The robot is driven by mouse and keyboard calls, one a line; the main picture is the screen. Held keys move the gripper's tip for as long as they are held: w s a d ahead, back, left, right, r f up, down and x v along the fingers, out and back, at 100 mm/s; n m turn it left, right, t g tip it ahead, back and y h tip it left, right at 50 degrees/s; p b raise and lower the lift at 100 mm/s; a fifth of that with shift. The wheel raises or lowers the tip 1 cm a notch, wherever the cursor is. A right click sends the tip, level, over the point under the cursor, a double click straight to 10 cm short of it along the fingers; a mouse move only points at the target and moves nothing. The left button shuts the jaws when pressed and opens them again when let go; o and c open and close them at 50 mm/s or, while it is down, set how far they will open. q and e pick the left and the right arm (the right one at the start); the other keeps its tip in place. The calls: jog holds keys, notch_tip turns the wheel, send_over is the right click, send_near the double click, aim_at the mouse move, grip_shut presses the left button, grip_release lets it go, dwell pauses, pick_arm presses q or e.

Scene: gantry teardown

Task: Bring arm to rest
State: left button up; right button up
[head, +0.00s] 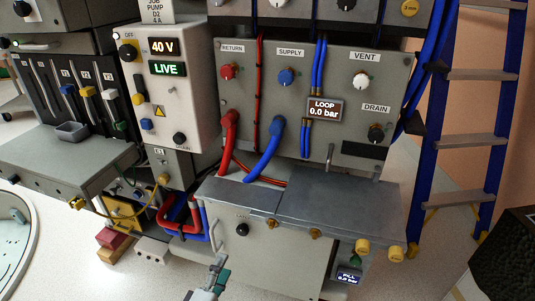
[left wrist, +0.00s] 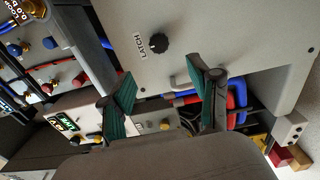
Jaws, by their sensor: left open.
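My left gripper (head: 216,272) shows at the bottom of the head view, in front of the grey cabinet (head: 275,262) under the metal worktop. The fingers appear clear of the panel, though the exact gap cannot be told. My right gripper is in neither view.
Red and blue hoses (head: 180,215) loop left of the cabinet. A loop panel (head: 300,85) reads 0.0 bar; a control box (head: 170,100) reads 40 V and LIVE. A blue ladder (head: 470,142) stands right. Open floor shows at bottom left.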

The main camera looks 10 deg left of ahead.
pick_arm(q)
jog(key=s+d+f+m+g+h, duration=0.1)
jog(key=s+d+f+m+g, duration=0.1)
jog(key=s+f+m+g, duration=0.3)
jog(key=s+d+f+m+g+h, duration=0.1)
jog(key=s+d+f+m+g, duration=0.2)
jog(key=f+m, duration=0.45)
jog(key=s+a+f+m+g+y+p, duration=0.2)
jog(key=s+a+f+m+g+p, duration=0.25)
jog(key=s, duration=0.45)
jog(key=s+a+f+m+g+y+p, duration=0.25)
jog(key=s+f+g+p, duration=0.2)
jog(key=s+f, duration=0.4)
jog(key=s+a+p, duration=0.2)
jog(key=s+p, duration=0.7)
jog(key=s, duration=0.4)
jog(key=shift+s+a+f, duration=0.25)
jog(key=shift+s+f, duration=0.05)
jog(key=shift+f, duration=0.15)
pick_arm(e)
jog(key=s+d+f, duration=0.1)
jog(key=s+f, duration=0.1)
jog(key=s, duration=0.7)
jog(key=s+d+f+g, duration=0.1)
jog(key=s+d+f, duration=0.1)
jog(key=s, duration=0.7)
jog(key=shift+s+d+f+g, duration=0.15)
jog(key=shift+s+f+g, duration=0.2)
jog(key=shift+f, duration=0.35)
